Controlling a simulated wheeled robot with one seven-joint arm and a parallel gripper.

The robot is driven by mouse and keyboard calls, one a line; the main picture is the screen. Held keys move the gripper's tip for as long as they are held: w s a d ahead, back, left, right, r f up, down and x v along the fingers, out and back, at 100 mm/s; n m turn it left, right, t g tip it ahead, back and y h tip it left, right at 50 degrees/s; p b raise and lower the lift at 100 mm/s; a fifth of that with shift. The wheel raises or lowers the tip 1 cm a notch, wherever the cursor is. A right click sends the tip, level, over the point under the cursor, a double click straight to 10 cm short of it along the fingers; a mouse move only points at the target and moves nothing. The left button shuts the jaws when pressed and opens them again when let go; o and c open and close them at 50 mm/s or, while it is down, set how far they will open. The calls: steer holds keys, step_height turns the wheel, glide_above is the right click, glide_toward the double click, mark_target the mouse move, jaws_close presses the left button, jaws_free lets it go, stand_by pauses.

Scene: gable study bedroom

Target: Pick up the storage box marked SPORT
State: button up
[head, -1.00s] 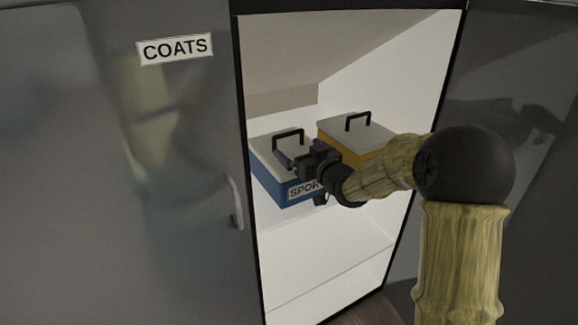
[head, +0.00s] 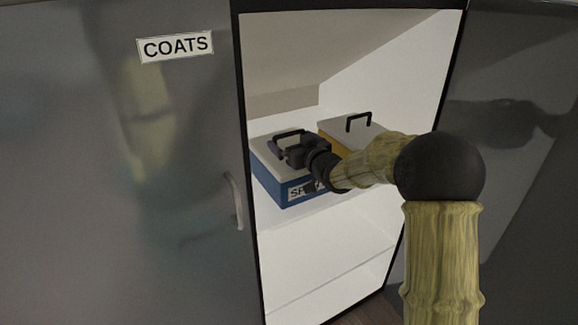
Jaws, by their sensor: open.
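The blue storage box (head: 270,178) with a pale lid sits on a white shelf inside the open cupboard. Its front label starts with "SP"; my arm hides the rest. A black handle (head: 287,133) stands on its lid. My gripper (head: 285,154) is open just over the lid, at or very near the handle. I cannot tell whether the fingers lie around the handle or beside it.
A yellow box (head: 338,138) with a grey lid and black handle stands to the right, partly behind my arm. A grey door marked COATS (head: 175,47) is at left, and a dark glossy panel (head: 520,150) at right. Lower shelf space (head: 320,265) is empty.

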steer(key=shift+r, duration=0.1)
steer(key=c, duration=1.5)
steer(key=shift+r, duration=0.1)
steer(key=shift+r+p, duration=0.75)
steer(key=shift+r, duration=1.1)
steer(key=shift+s+d+f, duration=0.15)
steer(key=shift+s+d, duration=0.05)
steer(key=shift+s, duration=0.05)
steer(key=f+p+v, duration=0.1)
steer(key=v, duration=1.6)
steer(key=shift+s, duration=0.2)
